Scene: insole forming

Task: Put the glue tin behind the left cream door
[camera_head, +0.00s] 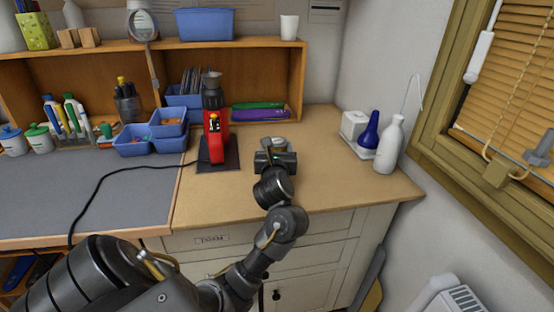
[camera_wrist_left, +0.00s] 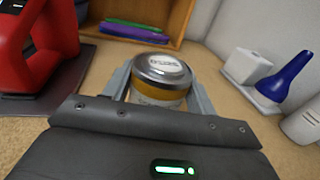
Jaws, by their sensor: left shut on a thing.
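The glue tin (camera_wrist_left: 160,92), with a silver lid and a yellow-brown band, is between the fingers of my left gripper (camera_wrist_left: 160,78) in the left wrist view. In the head view my left gripper (camera_head: 277,146) is shut on the tin at the back of the wooden worktop, right of the red press. The tin looks upright; I cannot tell whether its base touches the worktop. Cream fronts (camera_head: 318,252) show below the worktop, partly hidden by my left arm; I cannot tell which is the left door. My right gripper is not in view.
The red press (camera_head: 217,140) stands close left of the gripper. A white bottle (camera_head: 389,147) and a blue bottle (camera_head: 369,131) stand to the right. A wooden shelf (camera_head: 298,85) is behind. The worktop's front right (camera_head: 345,185) is clear. A black cable (camera_head: 115,172) crosses the grey mat.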

